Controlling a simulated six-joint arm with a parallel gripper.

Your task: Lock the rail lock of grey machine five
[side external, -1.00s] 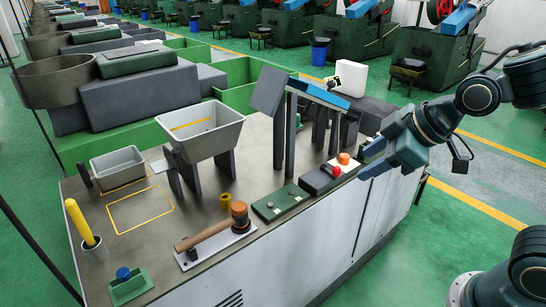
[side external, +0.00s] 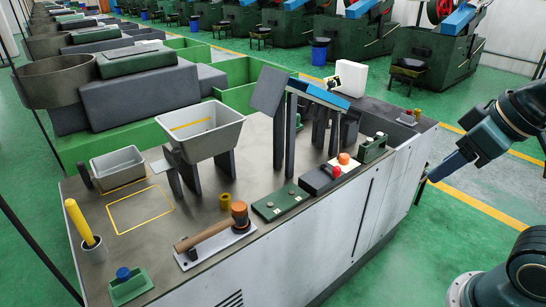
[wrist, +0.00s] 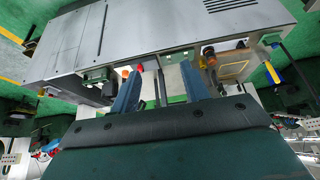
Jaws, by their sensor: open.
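The grey machine (side external: 330,236) has a dark top with several fittings. A small green block-like fitting (side external: 374,148) stands near its right end, and another green fitting with a blue knob (side external: 127,284) sits at the front left corner. I cannot tell from the frames which one is the rail lock. My gripper (side external: 440,171) is off the machine's right end in the side view, apart from it and empty. In the wrist view my gripper (wrist: 160,90) shows two blue fingers spread apart, with the machine beyond them and nothing between them in contact.
A box with red and orange buttons (side external: 335,170), a green plate (side external: 280,203), a mallet (side external: 214,228) and a hopper (side external: 207,132) stand on the top. A blue-topped frame (side external: 318,94) rises behind the buttons. Green floor (side external: 480,220) is clear right of the machine.

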